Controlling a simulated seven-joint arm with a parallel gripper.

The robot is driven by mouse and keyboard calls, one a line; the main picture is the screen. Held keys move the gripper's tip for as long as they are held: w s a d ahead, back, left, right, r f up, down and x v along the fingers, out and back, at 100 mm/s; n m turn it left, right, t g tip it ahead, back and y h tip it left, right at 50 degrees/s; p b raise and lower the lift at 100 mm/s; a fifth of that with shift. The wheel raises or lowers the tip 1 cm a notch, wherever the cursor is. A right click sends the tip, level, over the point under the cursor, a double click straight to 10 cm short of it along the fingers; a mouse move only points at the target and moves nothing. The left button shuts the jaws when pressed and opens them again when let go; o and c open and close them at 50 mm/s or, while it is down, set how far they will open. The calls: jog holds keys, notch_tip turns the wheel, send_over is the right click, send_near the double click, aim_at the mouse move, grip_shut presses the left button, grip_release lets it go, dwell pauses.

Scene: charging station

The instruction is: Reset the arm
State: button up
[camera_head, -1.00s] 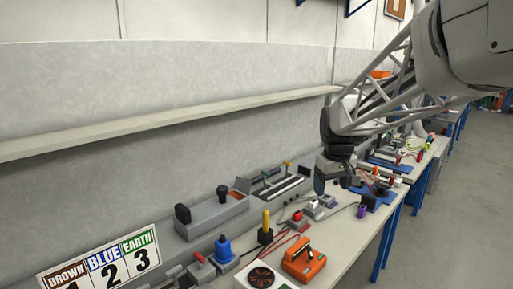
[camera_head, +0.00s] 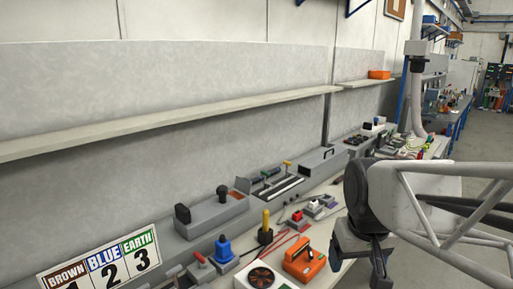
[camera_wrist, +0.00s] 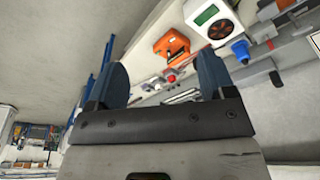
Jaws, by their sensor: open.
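My gripper (camera_head: 377,277) is at the lower right of the head view, in front of the bench's front edge, with its fingertips near the bottom of the picture. In the wrist view my gripper (camera_wrist: 160,78) shows two dark blue fingers spread apart with nothing between them. It is open and empty. The workbench (camera_head: 345,222) runs along the wall, and its devices are seen tilted beyond the fingers in the wrist view. My arm's lattice link hides part of the floor and the bench's side at the right.
On the bench stand an orange device (camera_head: 304,262), a blue plug (camera_head: 223,249), a yellow-handled piece (camera_head: 265,229) and a white unit with a round fan (camera_head: 262,277). A long shelf (camera_head: 170,121) runs along the wall. Floor at the far right is clear.

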jog(key=s+f+m, duration=0.1)
jog(key=s+f, duration=0.2)
jog(key=s, duration=0.4)
jog(key=shift+s+a, duration=0.15)
jog(key=shift+s, duration=0.15)
